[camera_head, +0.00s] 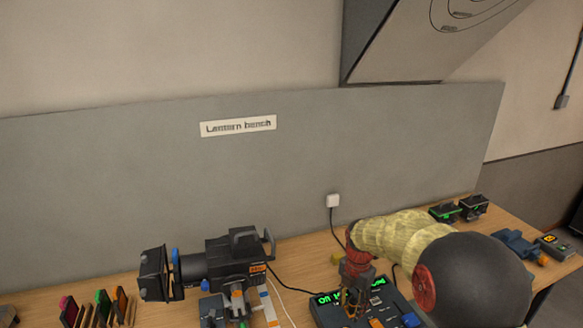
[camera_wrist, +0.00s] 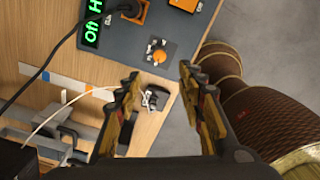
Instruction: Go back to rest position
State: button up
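My gripper (camera_head: 353,303) hangs over the dark blue-grey fader console (camera_head: 396,302) on the bench in the head view. In the wrist view the two fingers of my gripper (camera_wrist: 158,80) are spread apart, with nothing held between them. The console also shows in the wrist view (camera_wrist: 188,38), with a lit green display (camera_wrist: 93,18) and an orange knob (camera_wrist: 159,56). Small dark and pale parts (camera_wrist: 153,97) show beyond the fingers near the bench edge. My gripper and forearm hide part of the console in the head view.
A black stage lantern (camera_head: 235,260) stands left of the console on the wooden bench (camera_head: 300,262). Coloured filter frames (camera_head: 100,305) stand at far left. Small dark devices (camera_head: 458,208) sit at back right. A white plug (camera_head: 333,200) with a cable is on the grey backboard.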

jog(key=s+r+m+t+b, duration=0.2)
jog(key=s+r+m+b, duration=0.2)
jog(key=s+m, duration=0.9)
jog(key=s+r+m+t+b, duration=0.3)
jog(key=s+r+m+b, duration=0.2)
jog(key=s+m, duration=0.8)
jog(key=s+r, duration=0.3)
jog(key=s, duration=0.1)
jog(key=shift+t, duration=0.3)
jog(key=shift+r, duration=0.15)
jog(key=shift+c, duration=0.3)
